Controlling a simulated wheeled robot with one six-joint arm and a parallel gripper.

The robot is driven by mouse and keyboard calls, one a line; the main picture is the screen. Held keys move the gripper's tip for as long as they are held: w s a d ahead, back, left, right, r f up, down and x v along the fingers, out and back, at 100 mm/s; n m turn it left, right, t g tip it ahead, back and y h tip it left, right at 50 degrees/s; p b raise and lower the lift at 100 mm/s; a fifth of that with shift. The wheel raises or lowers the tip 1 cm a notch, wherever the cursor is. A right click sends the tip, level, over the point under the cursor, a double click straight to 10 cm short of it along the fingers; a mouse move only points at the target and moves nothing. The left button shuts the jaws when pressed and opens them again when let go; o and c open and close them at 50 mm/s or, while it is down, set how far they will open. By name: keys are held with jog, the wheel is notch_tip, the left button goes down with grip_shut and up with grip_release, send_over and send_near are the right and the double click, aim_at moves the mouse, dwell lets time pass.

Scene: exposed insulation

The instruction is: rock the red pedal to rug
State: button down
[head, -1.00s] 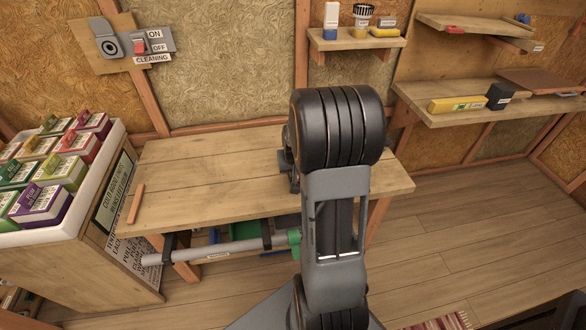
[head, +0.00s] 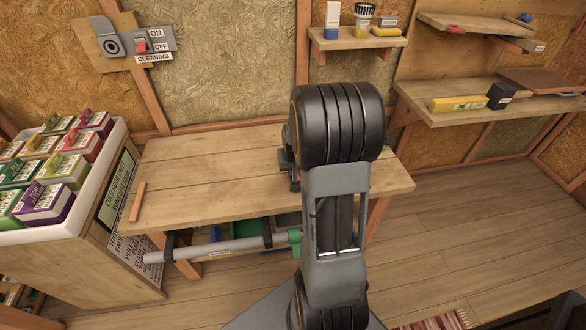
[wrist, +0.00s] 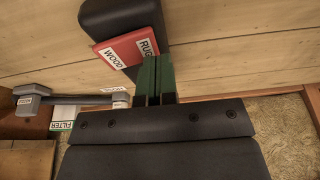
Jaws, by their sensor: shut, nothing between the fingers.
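The red pedal (wrist: 128,48) shows in the wrist view on a black block-shaped head (wrist: 122,18). Its near-left end is labelled WOOD and its right end RUG. My gripper (wrist: 156,62) is shut and empty, its green fingers side by side at the RUG end of the pedal. I cannot tell whether the fingertips touch it. In the head view, my arm hides the pedal and my gripper.
A wooden bench (head: 215,165) stands ahead, with a grey tube (head: 215,248) along its front edge. A tray of boxes (head: 110,150) is at left. A wall switch (head: 142,46) and shelves (head: 480,107) are behind. The floor at right is clear, with a striped rug (head: 440,321) at the bottom.

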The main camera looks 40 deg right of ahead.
jog(key=shift+r, duration=0.25)
jog(key=w+a+p+v, duration=0.1)
jog(key=p+v, duration=0.5)
jog(key=v, duration=0.7)
jog(key=shift+w+a+r, duration=0.4)
jog(key=shift+w, duration=0.05)
